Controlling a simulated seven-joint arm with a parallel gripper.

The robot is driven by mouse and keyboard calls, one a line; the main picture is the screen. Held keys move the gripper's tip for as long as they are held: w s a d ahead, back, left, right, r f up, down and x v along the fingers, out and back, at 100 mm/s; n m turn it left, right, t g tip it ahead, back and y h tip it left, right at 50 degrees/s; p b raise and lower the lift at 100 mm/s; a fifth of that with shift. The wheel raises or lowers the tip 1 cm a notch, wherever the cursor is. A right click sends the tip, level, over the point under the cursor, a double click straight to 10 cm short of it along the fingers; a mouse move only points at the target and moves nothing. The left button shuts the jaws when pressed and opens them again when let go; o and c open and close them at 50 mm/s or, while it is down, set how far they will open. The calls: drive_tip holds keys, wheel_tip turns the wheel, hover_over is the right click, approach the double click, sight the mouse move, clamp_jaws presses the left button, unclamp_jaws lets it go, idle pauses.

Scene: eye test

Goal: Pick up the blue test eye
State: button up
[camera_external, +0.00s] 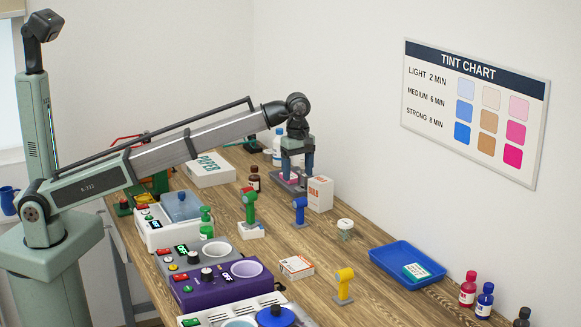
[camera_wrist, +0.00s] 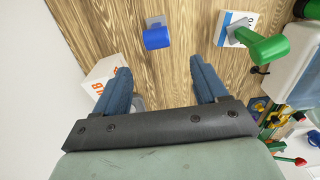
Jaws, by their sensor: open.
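The blue test eye (camera_external: 299,207) stands upright on a small grey base on the wooden table, in front of the white bulb box. In the wrist view the blue test eye (camera_wrist: 157,39) is seen from above, ahead of the fingertips and roughly centred between them. My gripper (camera_external: 297,174) is open, farther back on the table than the blue eye and apart from it. The wrist view shows my gripper (camera_wrist: 160,68) with its two blue-grey fingers spread and nothing between the tips. A low grey object with a pink top (camera_external: 289,180) shows by the fingers; whether they touch it is unclear.
The bulb box (camera_external: 320,194) stands close right of the gripper. A green test eye (camera_external: 249,207) stands on a white box to the left. A yellow test eye (camera_external: 344,284) is nearer the front. A blue tray (camera_external: 385,262) lies at right. Machines line the left edge.

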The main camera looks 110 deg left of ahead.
sight(300, 210)
wheel_tip(300, 210, down, 8)
drive_tip(key=shift+f, duration=0.25)
drive_tip(key=shift+w+d+f, duration=0.1)
drive_tip(key=shift+w+f, duration=0.1)
drive_tip(key=shift+f, duration=1.15)
drive_tip(key=shift+w+f, duration=0.2)
drive_tip(key=shift+f, duration=1.15)
drive_tip(key=shift+c, duration=0.2)
drive_tip(key=c, duration=1.1)
